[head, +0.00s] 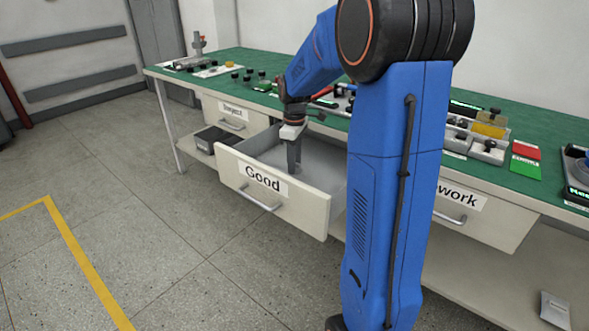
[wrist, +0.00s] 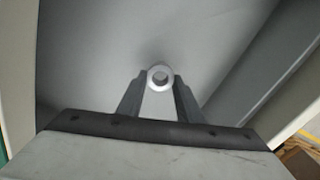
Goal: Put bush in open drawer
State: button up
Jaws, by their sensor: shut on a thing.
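The bush is a small silver ring (wrist: 160,77) with a hole in its middle, held between the two fingertips of my gripper (wrist: 160,90) in the wrist view. In the head view my gripper (head: 293,165) points down inside the open drawer (head: 255,184) labelled "Good". The bush itself is too small or hidden to make out there. The grey drawer floor (wrist: 95,50) lies behind the bush in the wrist view. I cannot tell whether the bush touches the floor.
The green workbench (head: 235,62) stands behind the drawer with several small parts on it. A drawer labelled "Inspect" (head: 232,118) and one labelled "Rework" (head: 490,222) are shut. A dark bin (head: 212,138) sits on the lower shelf. The drawer walls stand close around my gripper.

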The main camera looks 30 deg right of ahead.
jog(key=shift+f, duration=1.4)
jog(key=shift+f, duration=0.15)
jog(key=o, duration=1.2)
notch_tip(320, 180, up, 12)
jog(key=shift+r, duration=0.15)
